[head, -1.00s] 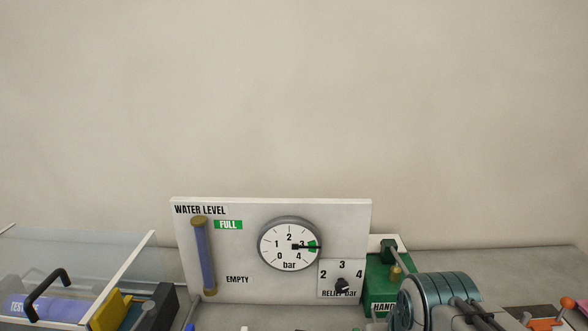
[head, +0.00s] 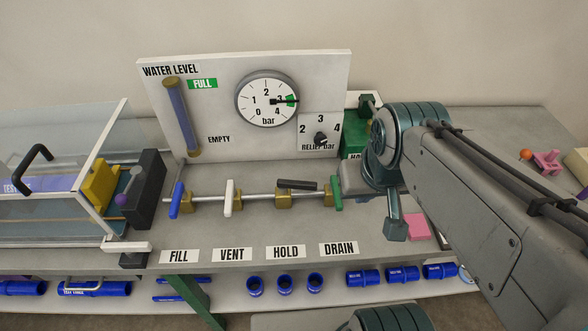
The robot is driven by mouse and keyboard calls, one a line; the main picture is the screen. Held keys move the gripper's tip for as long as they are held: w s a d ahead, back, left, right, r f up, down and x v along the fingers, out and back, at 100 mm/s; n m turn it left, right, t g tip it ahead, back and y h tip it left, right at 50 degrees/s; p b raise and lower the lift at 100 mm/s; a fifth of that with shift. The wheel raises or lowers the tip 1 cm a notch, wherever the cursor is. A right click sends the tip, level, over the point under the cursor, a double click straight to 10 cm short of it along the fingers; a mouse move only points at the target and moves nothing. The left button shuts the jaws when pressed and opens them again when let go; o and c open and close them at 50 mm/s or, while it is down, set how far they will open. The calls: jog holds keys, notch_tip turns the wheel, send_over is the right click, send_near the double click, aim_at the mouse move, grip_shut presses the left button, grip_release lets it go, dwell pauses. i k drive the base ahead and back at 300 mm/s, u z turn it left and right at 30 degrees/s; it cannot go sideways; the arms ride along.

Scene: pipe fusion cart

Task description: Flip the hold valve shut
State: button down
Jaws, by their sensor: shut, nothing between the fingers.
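The hold valve's black lever (head: 297,184) lies roughly level along the grey pipe, above its brass body. The HOLD label (head: 286,252) is in front of it. The blue fill lever (head: 177,200), white vent lever (head: 229,198) and green drain lever (head: 336,193) stand across the pipe. My gripper (head: 395,229) appears below my wrist, right of the drain lever and well apart from the hold lever. It is shut and empty; my arm partly hides it. The pressure gauge (head: 267,99) reads near 3 bar, its needle by the green band.
The water level panel (head: 225,120) stands behind the valves. A clear-walled box (head: 60,190) with a black handle stands left. A pink block (head: 417,227) lies near my gripper. The bench before the hold valve is clear. Blue fittings (head: 285,284) sit on the lower shelf.

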aim_at(282, 185)
jog(key=k, duration=0.5)
jog(key=u, duration=0.7)
jog(key=i, duration=0.75)
jog(key=z, duration=0.75)
